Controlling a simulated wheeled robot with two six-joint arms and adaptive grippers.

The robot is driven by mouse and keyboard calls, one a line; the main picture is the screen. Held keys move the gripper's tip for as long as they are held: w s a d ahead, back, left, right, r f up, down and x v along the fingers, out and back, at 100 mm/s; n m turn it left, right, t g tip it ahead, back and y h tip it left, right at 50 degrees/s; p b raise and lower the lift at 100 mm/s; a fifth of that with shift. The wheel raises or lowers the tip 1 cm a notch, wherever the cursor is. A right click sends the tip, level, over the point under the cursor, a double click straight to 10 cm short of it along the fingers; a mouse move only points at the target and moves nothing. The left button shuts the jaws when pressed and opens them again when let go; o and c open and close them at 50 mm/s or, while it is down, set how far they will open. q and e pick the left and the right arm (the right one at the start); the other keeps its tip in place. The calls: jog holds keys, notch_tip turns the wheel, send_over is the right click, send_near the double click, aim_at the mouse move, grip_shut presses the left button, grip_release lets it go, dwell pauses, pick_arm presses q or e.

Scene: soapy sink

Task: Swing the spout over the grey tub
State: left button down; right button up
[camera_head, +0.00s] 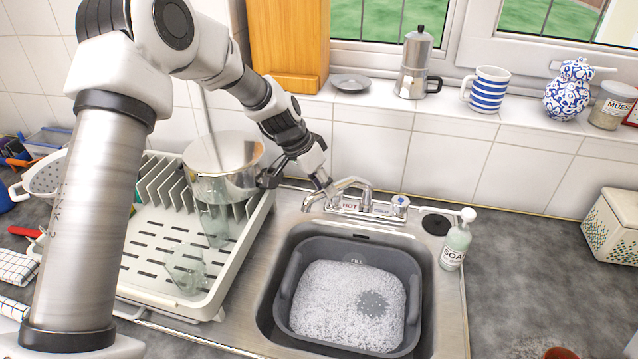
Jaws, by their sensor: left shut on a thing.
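The chrome spout (345,183) of the tap arches to the left from its base behind the sink. Its tip (307,206) hangs over the steel at the sink's back left corner, outside the tub. The grey tub (285,283) sits in the sink basin, full of white foam, with a FILL mark on its back wall. My left gripper (327,187) reaches down from the upper left and is shut on the spout. Its fingers partly hide the spout and the HOT side of the tap. My right gripper is not in view.
A white dish rack (150,285) with a steel pot (222,160) and glassware stands left of the sink. The cold tap knob (400,205) and a soap bottle (456,242) stand right of the spout. A moka pot (415,65) and striped mug (487,90) line the sill.

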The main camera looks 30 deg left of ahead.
pick_arm(q)
jog(key=s+d+n+t+y, duration=0.1)
jog(key=d+n+y, duration=0.2)
jog(key=d+n, duration=0.5)
jog(key=shift+s+d+t, duration=0.2)
jog(key=shift+d+t, duration=0.2)
jog(key=shift+d, duration=0.45)
jog(key=shift+f, duration=0.1)
jog(key=c, duration=1)
grip_release()
jog(key=shift+w, duration=0.1)
jog(key=v, duration=1.1)
jog(key=shift+a+r, duration=0.15)
jog(key=shift+r, duration=0.2)
jog(key=shift+w, duration=0.1)
